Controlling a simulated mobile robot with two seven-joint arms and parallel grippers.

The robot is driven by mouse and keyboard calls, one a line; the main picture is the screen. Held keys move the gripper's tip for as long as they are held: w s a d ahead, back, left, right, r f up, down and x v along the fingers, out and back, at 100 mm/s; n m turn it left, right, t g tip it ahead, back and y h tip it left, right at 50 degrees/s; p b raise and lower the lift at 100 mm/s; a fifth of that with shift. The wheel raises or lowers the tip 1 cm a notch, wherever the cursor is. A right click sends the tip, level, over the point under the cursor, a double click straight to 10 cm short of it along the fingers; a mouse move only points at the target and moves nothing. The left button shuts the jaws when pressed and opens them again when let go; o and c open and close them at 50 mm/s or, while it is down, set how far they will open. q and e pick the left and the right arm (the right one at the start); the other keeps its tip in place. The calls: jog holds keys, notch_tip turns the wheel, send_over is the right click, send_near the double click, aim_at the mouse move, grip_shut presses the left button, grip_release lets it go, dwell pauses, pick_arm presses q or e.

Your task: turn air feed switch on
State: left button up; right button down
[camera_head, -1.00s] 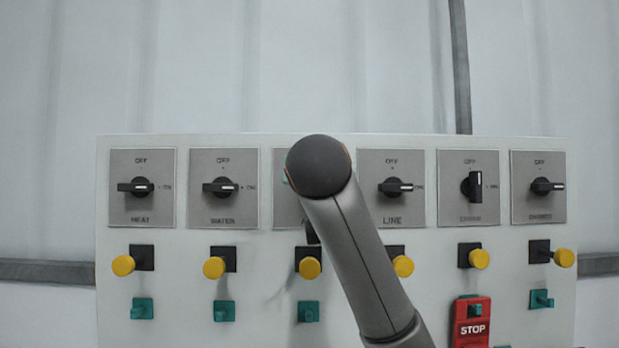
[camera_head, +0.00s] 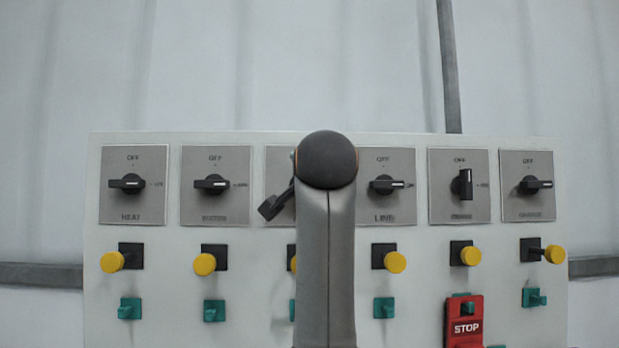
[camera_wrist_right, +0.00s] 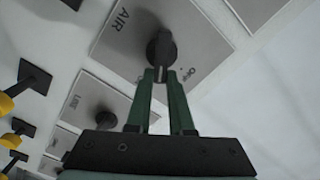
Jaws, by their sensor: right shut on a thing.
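The AIR switch plate (camera_wrist_right: 130,45) fills the top middle of the right wrist view, with its black knob (camera_wrist_right: 160,45) in the middle. My right gripper (camera_wrist_right: 160,74) has its green fingers closed on the knob's handle. The handle's end lies close to a partly readable label, and I cannot tell its exact setting. In the head view my right arm covers most of the third plate (camera_head: 279,165) and hides its knob. A dark part of my right gripper (camera_head: 275,203) shows left of the arm. My left gripper is in neither view.
The HEAT (camera_head: 131,184), WATER (camera_head: 211,184) and LINE (camera_head: 387,184) knobs lie sideways. The fifth knob (camera_head: 466,184) stands upright; the sixth (camera_head: 535,185) lies sideways. Yellow buttons (camera_head: 205,264), green switches (camera_head: 214,311) and a red STOP box (camera_head: 465,328) sit below.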

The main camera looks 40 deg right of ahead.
jog(key=shift+s+d+f+m+p, duration=0.15)
jog(key=shift+f+m, duration=0.1)
jog(key=shift+m, duration=0.9)
jog(key=shift+w+f+m+p, duration=0.1)
jog(key=shift+f+m+p, duration=0.1)
jog(key=shift+m, duration=1)
jog(key=shift+s+d+f+m+p, duration=0.15)
jog(key=shift+f+m, duration=0.1)
jog(key=shift+m, duration=0.9)
jog(key=shift+w+a, duration=0.1)
jog(key=c, duration=0.8)
grip_release()
jog(key=b+v, duration=0.3)
jog(key=v, duration=0.9)
jog(key=shift+s, duration=0.35)
